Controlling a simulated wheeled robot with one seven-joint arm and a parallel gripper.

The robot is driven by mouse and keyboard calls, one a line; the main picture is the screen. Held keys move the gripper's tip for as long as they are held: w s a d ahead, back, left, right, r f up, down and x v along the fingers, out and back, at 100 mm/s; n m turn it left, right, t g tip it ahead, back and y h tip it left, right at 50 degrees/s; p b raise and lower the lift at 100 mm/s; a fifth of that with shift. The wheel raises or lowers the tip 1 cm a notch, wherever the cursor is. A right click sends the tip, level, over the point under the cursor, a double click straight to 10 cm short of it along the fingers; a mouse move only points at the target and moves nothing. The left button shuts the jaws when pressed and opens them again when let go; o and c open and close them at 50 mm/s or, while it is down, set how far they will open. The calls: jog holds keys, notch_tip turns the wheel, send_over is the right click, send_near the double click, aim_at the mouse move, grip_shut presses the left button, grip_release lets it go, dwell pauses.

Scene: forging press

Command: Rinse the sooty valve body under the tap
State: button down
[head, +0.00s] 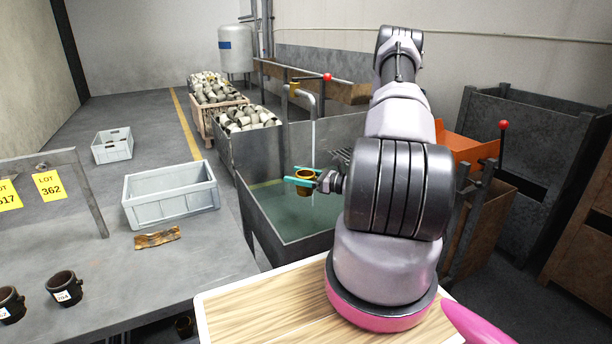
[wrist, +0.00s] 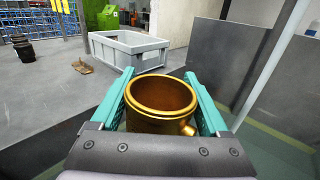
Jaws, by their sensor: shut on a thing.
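My gripper (head: 306,178) is shut on a gold-brass valve body (head: 305,185), held upright above the greenish water of a grey tank (head: 262,222). In the wrist view, the valve body (wrist: 160,108) sits between the teal fingers, its round opening up and a small stub at lower right. Its visible outside looks shiny gold, without clear soot; its inside is darker brown. The tap (head: 307,92) stands at the tank's far side. A pale vertical streak, apparently water, drops from its spout close to the valve body. In the wrist view the streak passes right of the right finger, apart from the valve body.
A grey crate (head: 172,196) and a brown rag-like piece (head: 157,238) lie on the table at left, with dark valve bodies (head: 64,288) nearer. Bins of parts (head: 245,120) stand behind the tank. A red-knobbed lever (head: 502,126) rises at right.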

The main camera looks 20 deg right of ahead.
jog(key=s+a+r, duration=0.3)
jog(key=s+r, duration=0.1)
dwell(0.7)
jog(key=shift+w, duration=0.1)
dwell(0.5)
